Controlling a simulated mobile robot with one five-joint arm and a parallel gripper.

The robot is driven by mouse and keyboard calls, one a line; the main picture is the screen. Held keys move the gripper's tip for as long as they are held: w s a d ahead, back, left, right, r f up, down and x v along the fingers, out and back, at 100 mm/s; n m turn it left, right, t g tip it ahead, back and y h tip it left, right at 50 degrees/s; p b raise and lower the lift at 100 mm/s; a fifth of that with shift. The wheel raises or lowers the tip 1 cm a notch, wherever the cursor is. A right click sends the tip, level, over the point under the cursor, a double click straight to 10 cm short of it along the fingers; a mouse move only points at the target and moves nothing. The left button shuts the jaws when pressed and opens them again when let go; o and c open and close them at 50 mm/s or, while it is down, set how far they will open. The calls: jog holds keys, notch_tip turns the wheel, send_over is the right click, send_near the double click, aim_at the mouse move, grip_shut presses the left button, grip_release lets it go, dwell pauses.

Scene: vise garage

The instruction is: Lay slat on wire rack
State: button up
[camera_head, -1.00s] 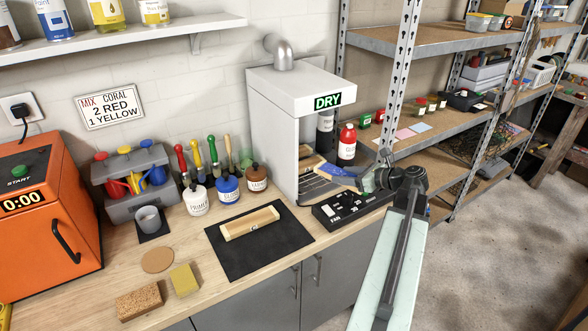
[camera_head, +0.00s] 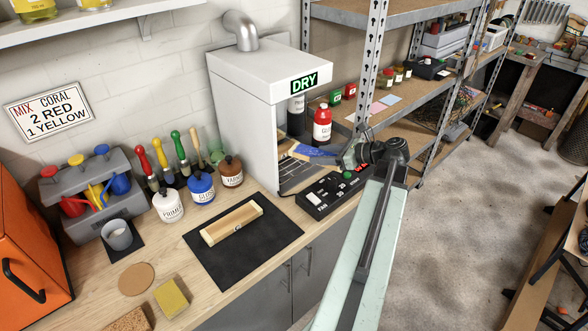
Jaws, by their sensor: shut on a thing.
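The slat (camera_head: 316,154) is painted blue along its visible length, with bare wood at its left end. My gripper (camera_head: 350,156) is shut on its right end. The slat reaches into the open front of the white cabinet with the DRY sign (camera_head: 258,85). The wire rack (camera_head: 296,176) shows as dark bars low inside the cabinet, below the slat. The slat appears to be above the rack, but I cannot tell how large the gap is. My gripper hides the slat's right end.
A black control panel (camera_head: 329,194) sits below my gripper. A red bottle (camera_head: 322,125) and a shelf upright (camera_head: 371,70) stand close behind. A wooden piece (camera_head: 231,223) lies on a black mat (camera_head: 255,252). Several bottles and brushes stand left of the cabinet.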

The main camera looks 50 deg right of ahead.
aim_at(299, 149)
jog(key=shift+y, duration=0.3)
jog(key=s, duration=0.7)
jog(key=shift+s+f, duration=0.15)
jog(key=w, duration=0.5)
jog(key=w+a+f+b, duration=0.1)
jog(key=w, duration=0.9)
jog(key=shift+a+f+b, duration=0.15)
jog(key=shift+f+b, duration=0.05)
jog(key=shift+b, duration=0.1)
jog(key=shift+w, duration=0.6)
notch_tip(299, 149, down, 4)
jog(key=b, duration=0.4)
jog(key=shift+s, duration=0.1)
jog(key=o, duration=1.5)
